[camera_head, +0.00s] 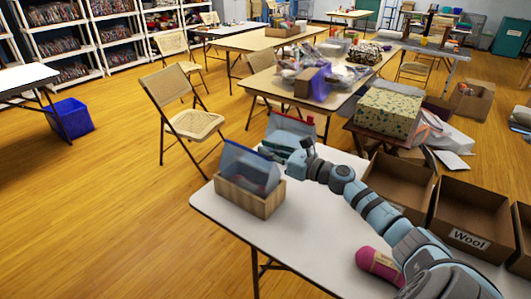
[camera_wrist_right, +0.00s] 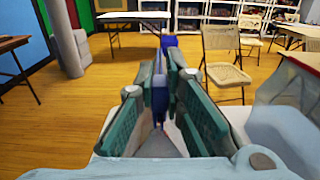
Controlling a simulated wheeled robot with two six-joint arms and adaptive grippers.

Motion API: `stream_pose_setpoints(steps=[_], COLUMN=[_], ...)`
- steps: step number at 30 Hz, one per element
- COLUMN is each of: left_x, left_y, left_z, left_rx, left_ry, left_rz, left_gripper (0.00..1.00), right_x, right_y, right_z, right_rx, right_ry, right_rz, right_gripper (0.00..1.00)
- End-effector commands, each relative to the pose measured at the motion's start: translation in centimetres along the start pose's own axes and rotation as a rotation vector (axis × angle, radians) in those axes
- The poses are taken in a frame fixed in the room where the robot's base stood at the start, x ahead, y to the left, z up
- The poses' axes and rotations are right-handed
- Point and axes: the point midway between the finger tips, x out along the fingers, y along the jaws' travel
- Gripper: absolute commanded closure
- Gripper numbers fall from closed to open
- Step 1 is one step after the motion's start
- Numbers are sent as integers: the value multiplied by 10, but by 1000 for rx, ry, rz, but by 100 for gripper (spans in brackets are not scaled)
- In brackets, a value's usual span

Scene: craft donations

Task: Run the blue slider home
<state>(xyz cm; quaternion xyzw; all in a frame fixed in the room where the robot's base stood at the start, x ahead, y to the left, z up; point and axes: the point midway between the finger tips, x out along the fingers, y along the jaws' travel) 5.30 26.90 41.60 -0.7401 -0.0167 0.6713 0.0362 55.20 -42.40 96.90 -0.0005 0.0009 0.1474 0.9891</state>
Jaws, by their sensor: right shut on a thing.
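A clear bag (camera_head: 247,172) with a blue top edge stands in a small wooden box (camera_head: 240,197) on the white table. My right gripper (camera_head: 283,157) is at the right end of the bag's top edge. In the right wrist view its jaws (camera_wrist_right: 160,85) are closed around a narrow blue piece (camera_wrist_right: 159,92), which I take to be the blue slider. The jaws hide most of it, so its exact place along the edge cannot be told. My left gripper is not in view.
A second clear bag with a red top edge (camera_head: 291,124) stands just behind my right gripper. Open cardboard boxes (camera_head: 467,238), one marked Wool, line the table's right side. A pink roll (camera_head: 379,266) lies near my right arm. The white table's (camera_head: 300,235) front middle is clear.

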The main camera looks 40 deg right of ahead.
Motion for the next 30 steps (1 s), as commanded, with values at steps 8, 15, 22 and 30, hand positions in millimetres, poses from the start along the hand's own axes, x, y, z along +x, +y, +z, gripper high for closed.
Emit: stream_pose_setpoints(steps=[8,15,22,30], left_x=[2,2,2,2], left_y=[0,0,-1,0], left_z=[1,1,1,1], left_rx=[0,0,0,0], left_ry=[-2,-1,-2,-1], left_rz=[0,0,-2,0], left_gripper=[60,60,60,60], right_x=[-2,-1,-1,-2], right_y=[0,0,-1,-1], right_z=[-2,-2,2,63], right_rx=[2,2,1,-6], right_ry=[3,2,2,1], right_rz=[-1,-1,-1,0], right_gripper=[87,68,68,68])
